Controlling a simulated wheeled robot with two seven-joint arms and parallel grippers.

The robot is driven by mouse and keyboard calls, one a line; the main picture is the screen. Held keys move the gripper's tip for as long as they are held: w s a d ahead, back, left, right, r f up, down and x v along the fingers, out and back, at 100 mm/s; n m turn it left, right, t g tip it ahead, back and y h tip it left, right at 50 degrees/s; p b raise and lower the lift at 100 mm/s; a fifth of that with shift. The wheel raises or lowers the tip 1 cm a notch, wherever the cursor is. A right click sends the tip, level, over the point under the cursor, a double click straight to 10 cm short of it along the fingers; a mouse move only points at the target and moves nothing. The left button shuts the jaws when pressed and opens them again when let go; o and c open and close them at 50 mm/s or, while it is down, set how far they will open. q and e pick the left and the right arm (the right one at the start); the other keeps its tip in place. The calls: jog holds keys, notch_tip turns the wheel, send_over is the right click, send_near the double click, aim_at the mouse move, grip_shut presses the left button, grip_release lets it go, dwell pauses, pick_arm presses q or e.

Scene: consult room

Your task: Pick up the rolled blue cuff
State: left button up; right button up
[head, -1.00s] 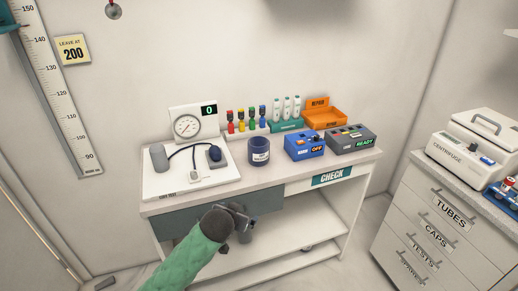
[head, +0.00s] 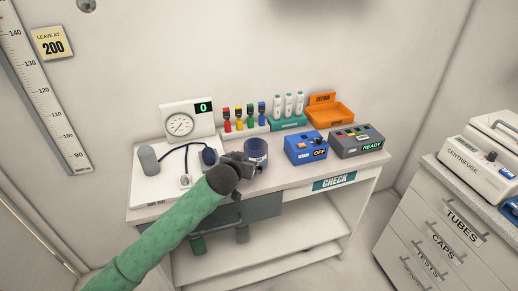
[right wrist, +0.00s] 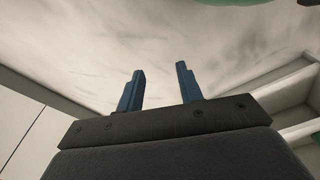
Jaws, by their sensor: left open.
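The rolled blue cuff (head: 257,148) stands upright on the white table (head: 285,176), right of the blood pressure set. It is a dark blue cylinder with an open top, and its lower left part is hidden behind my left gripper. My left gripper (head: 246,163) is open, with its jaws at the near left side of the cuff. I cannot tell whether they touch it. My right gripper (right wrist: 160,82) shows only in the right wrist view, with its two blue fingers apart and nothing between them.
A blue box (head: 306,150) and a grey box (head: 357,143) stand to the right. A centrifuge (head: 478,160) sits on drawers at far right.

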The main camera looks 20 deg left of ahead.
aim_at(251, 157)
pick_arm(q)
jog(key=shift+w+f, duration=0.15)
jog(key=shift+w, duration=0.4)
jog(key=shift+w+p, duration=0.25)
jog(key=shift+p, duration=0.1)
jog(key=x, duration=0.1)
jog(key=p+x, duration=0.2)
jog(key=x, duration=0.1)
jog(key=shift+d, duration=0.25)
jog(key=shift+p+x, duration=0.4)
jog(key=shift+x, duration=0.4)
jog(key=shift+s+f, duration=0.1)
jog(key=shift+s, duration=0.05)
jog(key=shift+c, duration=1.3)
jog(key=c, duration=0.8)
pick_arm(e)
notch_tip(251, 157, down, 7)
jog(key=s+d, duration=0.3)
jog(key=shift+f+t, duration=0.2)
jog(key=shift+t, duration=0.2)
